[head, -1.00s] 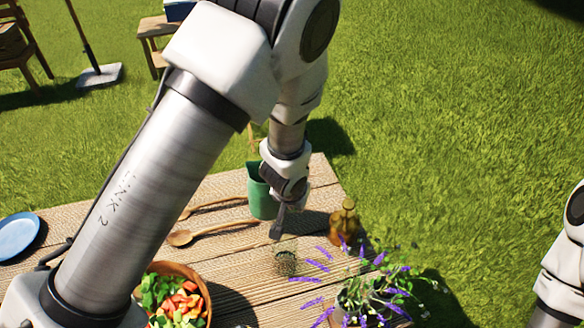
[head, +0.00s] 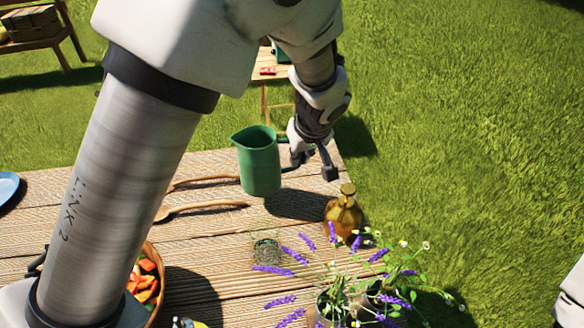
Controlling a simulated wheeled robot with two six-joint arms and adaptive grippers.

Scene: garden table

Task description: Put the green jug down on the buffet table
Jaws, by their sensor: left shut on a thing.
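The green jug (head: 259,168) is upright over the far right part of the wooden plank table (head: 215,235), its spout to the left. My left gripper (head: 312,168) is at the jug's right side, shut on its handle; the fingers hide part of the handle. The jug's shadow lies on the planks to its lower right. My right gripper is out of view.
An amber bottle (head: 344,215) stands right of the jug. A glass (head: 266,250) and lavender flowers (head: 340,290) are nearer. Wooden spoons (head: 195,209) lie left of the jug. A salad bowl (head: 150,280) is partly hidden by my arm.

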